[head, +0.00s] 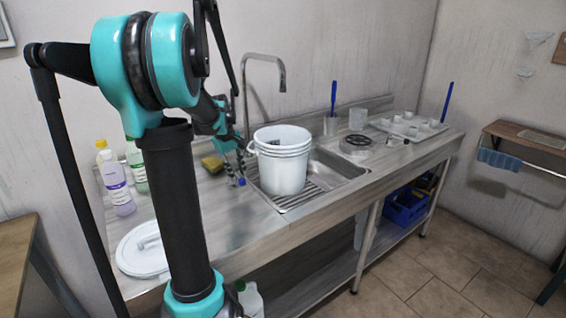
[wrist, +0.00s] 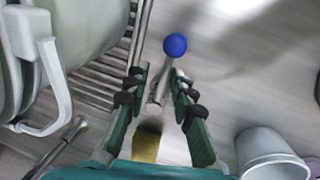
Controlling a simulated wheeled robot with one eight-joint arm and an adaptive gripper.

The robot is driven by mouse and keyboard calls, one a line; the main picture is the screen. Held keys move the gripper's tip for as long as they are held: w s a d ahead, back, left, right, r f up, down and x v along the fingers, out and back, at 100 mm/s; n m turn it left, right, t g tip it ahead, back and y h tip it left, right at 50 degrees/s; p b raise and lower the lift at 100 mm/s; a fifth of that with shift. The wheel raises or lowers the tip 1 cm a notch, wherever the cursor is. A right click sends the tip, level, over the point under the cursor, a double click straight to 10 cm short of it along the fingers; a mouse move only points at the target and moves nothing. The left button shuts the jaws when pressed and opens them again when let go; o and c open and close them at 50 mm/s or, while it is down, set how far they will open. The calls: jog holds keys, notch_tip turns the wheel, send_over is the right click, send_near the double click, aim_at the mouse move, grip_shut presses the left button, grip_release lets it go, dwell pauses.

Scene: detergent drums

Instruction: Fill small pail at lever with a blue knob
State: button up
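A lever with a blue knob (wrist: 175,45) shows in the wrist view, its metal shaft running down between my fingers. The blue knob also shows in the head view (head: 241,182), left of the sink. My gripper (wrist: 160,80) is open, with a finger on either side of the shaft and gaps visible; contact cannot be told. A grey-white, pail-like container (wrist: 270,155) stands at the lower right of the wrist view, not made out in the head view. A large white bucket (head: 283,165) with a side handle stands on the sink's rack under the tap (head: 281,75).
A yellow sponge (head: 212,163) lies near the lever. Bottles (head: 117,185) and a white lid (head: 143,250) are on the left counter.

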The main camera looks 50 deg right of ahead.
jog(key=shift+o, duration=0.5)
jog(key=shift+a, duration=0.1)
jog(key=shift+o, duration=0.6)
jog(key=o, duration=0.3)
jog(key=shift+d+v, duration=0.15)
jog(key=shift+v, duration=0.95)
jog(key=shift+d+v, duration=0.1)
jog(key=shift+v, duration=1)
jog(key=shift+r, duration=0.15)
